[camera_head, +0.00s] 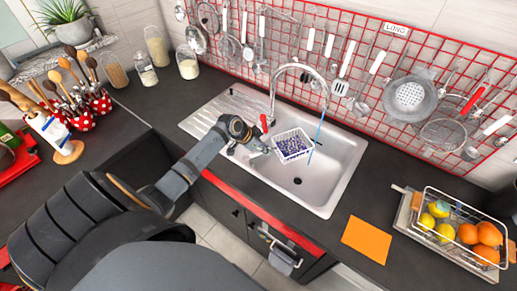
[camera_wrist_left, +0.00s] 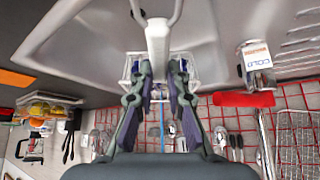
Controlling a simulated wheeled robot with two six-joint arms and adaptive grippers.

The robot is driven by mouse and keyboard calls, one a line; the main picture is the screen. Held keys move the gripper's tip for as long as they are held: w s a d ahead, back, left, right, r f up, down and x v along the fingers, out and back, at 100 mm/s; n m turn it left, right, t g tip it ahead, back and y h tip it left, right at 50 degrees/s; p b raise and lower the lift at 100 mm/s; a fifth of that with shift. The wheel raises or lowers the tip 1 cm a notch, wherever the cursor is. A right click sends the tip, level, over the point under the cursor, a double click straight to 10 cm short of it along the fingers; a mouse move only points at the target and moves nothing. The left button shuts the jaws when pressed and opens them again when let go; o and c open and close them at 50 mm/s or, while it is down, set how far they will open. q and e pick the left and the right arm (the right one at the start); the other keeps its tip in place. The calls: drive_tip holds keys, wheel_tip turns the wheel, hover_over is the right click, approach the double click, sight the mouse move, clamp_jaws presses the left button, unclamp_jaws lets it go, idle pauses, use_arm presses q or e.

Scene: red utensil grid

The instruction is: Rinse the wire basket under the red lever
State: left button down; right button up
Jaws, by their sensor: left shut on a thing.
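The white wire basket (camera_head: 306,133) holds small dark blue-purple pieces and hangs over the sink basin (camera_head: 342,160). My left gripper (camera_head: 262,148) is shut on the basket's left side. In the left wrist view, the fingers (camera_wrist_left: 160,88) flank a pale upright part, with white basket wires (camera_wrist_left: 130,64) partly hidden behind them. A thin blue stream (camera_head: 320,130) falls from the curved tap (camera_head: 274,88) along the basket's right edge; whether it enters the basket is unclear. The red lever (camera_head: 264,123) stands behind the gripper, and it also shows beside a COLD label in the wrist view (camera_wrist_left: 243,99).
A red wall grid (camera_head: 400,58) with hanging utensils runs behind the sink. A wire rack of fruit (camera_head: 462,212) and an orange cloth (camera_head: 367,239) lie to the right. Jars and spotted utensil pots (camera_head: 98,103) stand left. The basin's right part is clear.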

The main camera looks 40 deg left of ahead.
use_arm(q)
drive_tip(key=w+d+b, duration=0.2)
drive_tip(key=w, duration=0.1)
drive_tip(key=w+d+b, duration=0.2)
drive_tip(key=w, duration=0.2)
drive_tip(key=w+d+b, duration=0.1)
drive_tip(key=w+d, duration=0.1)
drive_tip(key=w, duration=0.1)
drive_tip(key=shift+w+d+b, duration=0.15)
drive_tip(key=shift+w+b, duration=0.2)
drive_tip(key=shift+b, duration=0.05)
drive_tip(key=shift+w+d, duration=0.1)
drive_tip(key=shift+w, duration=0.05)
drive_tip(key=shift+r, duration=0.1)
drive_tip(key=shift+d+r+p, duration=0.15)
drive_tip(key=shift+d+p, duration=0.45)
drive_tip(key=shift+d, duration=0.7)
hover_over(286, 147)
drive_tip(key=shift+a+f+b, duration=0.2)
drive_tip(key=shift+b, duration=0.2)
drive_tip(key=shift+d, duration=0.15)
